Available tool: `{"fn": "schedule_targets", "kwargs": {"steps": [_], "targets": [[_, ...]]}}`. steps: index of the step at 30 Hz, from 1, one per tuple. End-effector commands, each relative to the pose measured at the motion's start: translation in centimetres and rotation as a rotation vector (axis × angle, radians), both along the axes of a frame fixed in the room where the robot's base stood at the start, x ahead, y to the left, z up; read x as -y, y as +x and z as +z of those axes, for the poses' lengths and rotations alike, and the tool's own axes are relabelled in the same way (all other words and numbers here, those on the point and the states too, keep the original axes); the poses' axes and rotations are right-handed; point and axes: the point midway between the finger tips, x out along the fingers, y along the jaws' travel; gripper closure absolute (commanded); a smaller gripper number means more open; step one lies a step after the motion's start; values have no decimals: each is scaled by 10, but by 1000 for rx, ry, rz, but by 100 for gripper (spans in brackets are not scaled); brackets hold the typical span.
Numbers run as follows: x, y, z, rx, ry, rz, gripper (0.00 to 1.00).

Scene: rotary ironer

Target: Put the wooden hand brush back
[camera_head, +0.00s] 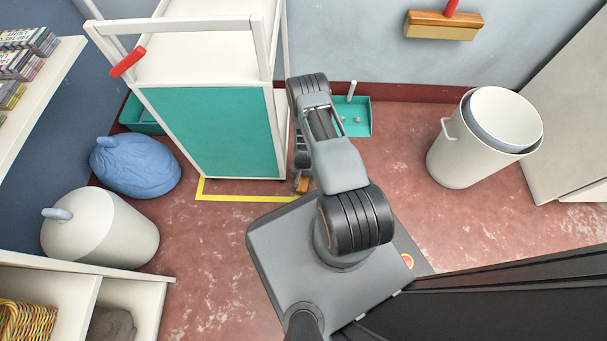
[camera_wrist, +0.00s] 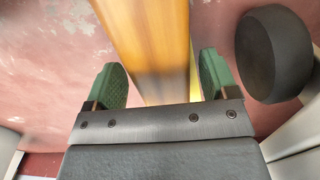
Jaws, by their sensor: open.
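The wooden hand brush is a small orange-brown piece (camera_head: 303,184) low by the front right corner of the trolley in the head view, mostly hidden by my arm. In the wrist view its wooden body (camera_wrist: 150,45) runs up between my green fingertips. My gripper (camera_wrist: 160,82) is open, with one finger on each side of the wood and a gap visible at both sides. Whether the brush touches the floor cannot be told. Its bristles do not show.
A white trolley with a teal panel (camera_head: 215,130) stands left of my arm, above a yellow floor line (camera_head: 240,197). A dark wheel (camera_wrist: 272,55) is close right of my gripper. A teal tray (camera_head: 362,112) lies behind my arm. A white bin (camera_head: 460,150) stands right, with clear floor before it.

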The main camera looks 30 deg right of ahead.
Motion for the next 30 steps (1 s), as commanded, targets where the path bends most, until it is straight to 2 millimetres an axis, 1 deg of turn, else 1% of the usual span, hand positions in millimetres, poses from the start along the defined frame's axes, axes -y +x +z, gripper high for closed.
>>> {"fn": "schedule_targets", "kwargs": {"steps": [5,8,15,21,25,30], "targets": [[-1,1,1,1,-1,2,17],[-1,2,18,2,-1,3,17],[-6,-2,69,0,-3,0,17],[-6,-2,106,0,-2,0,17],[-6,-2,123,0,-2,0,17],[-6,-3,135,-1,-2,0,17]]}}
